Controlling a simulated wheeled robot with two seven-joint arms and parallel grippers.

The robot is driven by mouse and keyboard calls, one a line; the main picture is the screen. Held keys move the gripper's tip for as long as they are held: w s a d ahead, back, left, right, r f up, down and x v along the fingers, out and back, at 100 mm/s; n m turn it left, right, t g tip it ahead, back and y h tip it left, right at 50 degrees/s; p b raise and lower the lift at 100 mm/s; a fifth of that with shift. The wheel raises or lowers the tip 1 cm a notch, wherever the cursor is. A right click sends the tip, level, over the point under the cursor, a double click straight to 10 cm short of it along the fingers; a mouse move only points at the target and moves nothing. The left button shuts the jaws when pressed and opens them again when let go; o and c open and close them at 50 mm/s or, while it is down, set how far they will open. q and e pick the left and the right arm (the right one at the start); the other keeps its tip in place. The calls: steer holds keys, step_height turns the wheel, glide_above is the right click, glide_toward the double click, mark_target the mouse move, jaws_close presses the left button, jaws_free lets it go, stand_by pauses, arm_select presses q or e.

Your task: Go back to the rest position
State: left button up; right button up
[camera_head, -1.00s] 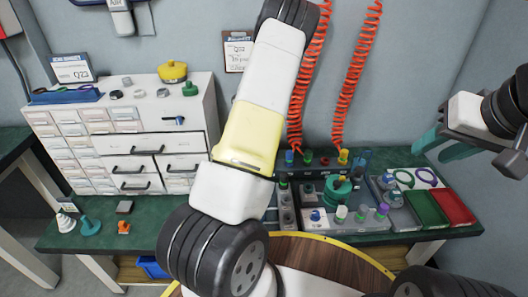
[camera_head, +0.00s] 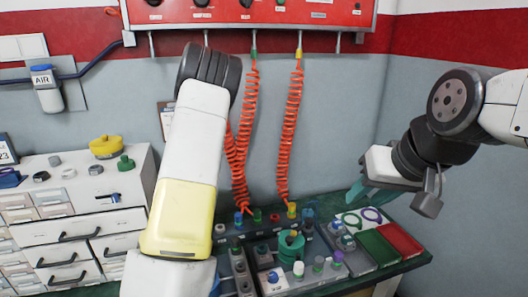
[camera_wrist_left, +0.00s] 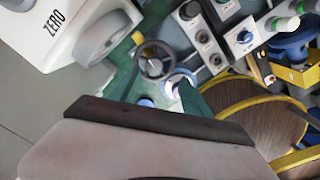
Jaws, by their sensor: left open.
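My left arm with its yellow link (camera_head: 182,215) stands across the middle of the head view, and its gripper is hidden there. In the left wrist view my left gripper (camera_wrist_left: 158,80) shows two teal fingers spread apart, with nothing seen held between them. A grey round knob and a ring-shaped part show between and beyond the fingers. My right gripper (camera_head: 366,190) is raised at the right of the head view, above the back right of the bench. Its teal fingers are seen edge-on, and their gap cannot be made out.
The green bench (camera_head: 410,262) holds a red bin (camera_head: 400,238), a green bin (camera_head: 378,248) and several fittings. Orange coiled hoses (camera_head: 290,135) hang from the red panel (camera_head: 300,12). A white drawer cabinet (camera_head: 85,228) stands at left. A white ZERO device (camera_wrist_left: 70,35) shows in the left wrist view.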

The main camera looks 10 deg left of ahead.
arm_select(q)
steer(key=s+d+r+m+t+h, duration=0.15)
steer(key=s+d+r+m, duration=0.25)
steer(key=d+r+m, duration=0.4)
steer(key=s+d+r+m+t+h, duration=0.15)
steer(key=s+d+r+m, duration=0.35)
steer(key=r, duration=0.6)
steer(key=s+d+r+m+t, duration=0.1)
steer(key=s+r+m, duration=0.4)
steer(key=s+m, duration=0.2)
steer(key=s+d+r+m+t+y, duration=0.1)
steer(key=s+r+m, duration=0.4)
steer(key=m, duration=0.5)
steer(key=shift+s+d+m+t, duration=0.3)
steer(key=shift+s+d+t, duration=0.2)
steer(key=shift+s+d, duration=0.3)
